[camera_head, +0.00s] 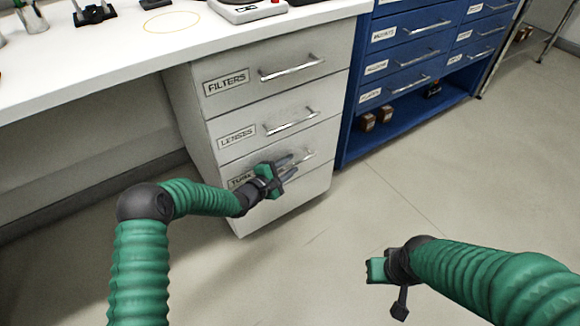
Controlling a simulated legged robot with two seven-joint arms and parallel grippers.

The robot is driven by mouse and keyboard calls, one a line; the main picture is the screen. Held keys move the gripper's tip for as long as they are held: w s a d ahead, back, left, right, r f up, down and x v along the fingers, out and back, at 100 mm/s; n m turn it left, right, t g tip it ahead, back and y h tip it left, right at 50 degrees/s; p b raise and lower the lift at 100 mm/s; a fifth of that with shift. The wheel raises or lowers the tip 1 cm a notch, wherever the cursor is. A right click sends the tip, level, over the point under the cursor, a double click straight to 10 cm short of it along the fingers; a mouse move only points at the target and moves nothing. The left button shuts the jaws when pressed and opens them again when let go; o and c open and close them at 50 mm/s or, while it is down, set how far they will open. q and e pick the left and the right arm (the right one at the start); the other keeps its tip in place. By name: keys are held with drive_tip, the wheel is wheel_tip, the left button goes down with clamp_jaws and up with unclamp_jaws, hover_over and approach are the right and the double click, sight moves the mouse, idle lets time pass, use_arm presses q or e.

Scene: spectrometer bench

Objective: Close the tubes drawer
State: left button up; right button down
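The tubes drawer (318,176) is the third drawer down in the white cabinet, below the lenses drawer. Its label is partly hidden by my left gripper. Its front looks about flush with the drawers above; I cannot tell whether a small gap is left. My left gripper (291,168) is in front of this drawer, by its bar handle (306,156). Its fingers look apart with nothing between them; I cannot tell whether they touch the handle or the front. My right gripper (385,285) is over the floor at the lower right, away from the cabinet; its finger opening is unclear.
The filters drawer (240,105) and lenses drawer (290,133) above look closed, with protruding handles. The white benchtop (110,55) overhangs the cabinet. A blue cabinet (350,140) stands to the right, with brown items on its low shelf. The floor in front is clear.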

use_arm(q)
drive_tip(key=p+v, duration=0.8)
drive_tip(key=v, duration=0.9)
drive_tip(key=shift+d, duration=0.1)
